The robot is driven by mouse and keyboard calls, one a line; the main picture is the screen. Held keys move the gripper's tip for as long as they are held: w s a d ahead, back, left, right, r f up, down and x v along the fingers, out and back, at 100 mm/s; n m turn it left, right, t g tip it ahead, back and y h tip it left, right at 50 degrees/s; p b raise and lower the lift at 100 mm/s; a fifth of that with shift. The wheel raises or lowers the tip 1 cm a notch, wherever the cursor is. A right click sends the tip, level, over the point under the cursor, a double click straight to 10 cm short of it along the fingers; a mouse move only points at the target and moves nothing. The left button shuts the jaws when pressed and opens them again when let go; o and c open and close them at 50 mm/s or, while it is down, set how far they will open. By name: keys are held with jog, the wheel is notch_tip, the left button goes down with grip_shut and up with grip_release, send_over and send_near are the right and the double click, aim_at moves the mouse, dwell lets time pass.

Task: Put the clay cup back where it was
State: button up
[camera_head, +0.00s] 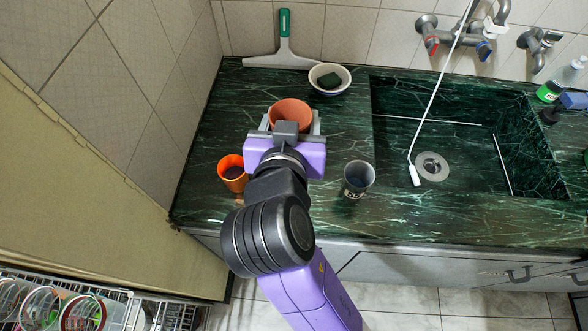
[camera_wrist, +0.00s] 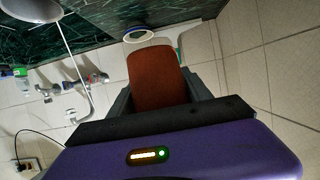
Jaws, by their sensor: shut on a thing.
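The clay cup (camera_head: 291,113) is reddish brown and sits between the fingers of my gripper (camera_head: 291,122) over the back left part of the green counter (camera_head: 430,212). My gripper is shut on it. In the wrist view the clay cup (camera_wrist: 157,78) fills the space between the two dark fingers of my gripper (camera_wrist: 158,95). Its lower part is hidden by my gripper in the head view, so I cannot tell whether it touches the counter.
An orange cup (camera_head: 232,172) stands left of my arm and a grey cup (camera_head: 358,178) right of it. A white bowl (camera_head: 329,79) with a dark sponge stands behind the clay cup. A squeegee (camera_head: 283,50) leans at the wall. The sink (camera_head: 465,150) is at right.

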jog(key=shift+w+f, duration=0.2)
jog(key=shift+w, duration=0.05)
notch_tip(320, 180, down, 20)
jog(key=shift+w+r, duration=0.1)
jog(key=shift+r, duration=0.1)
jog(key=shift+f, duration=0.2)
jog(key=o, duration=1.6)
jog(key=shift+r, duration=0.1)
jog(key=shift+c, duration=0.2)
jog(key=shift+r, duration=0.1)
jog(key=b+v, duration=0.1)
jog(key=v, duration=1.1)
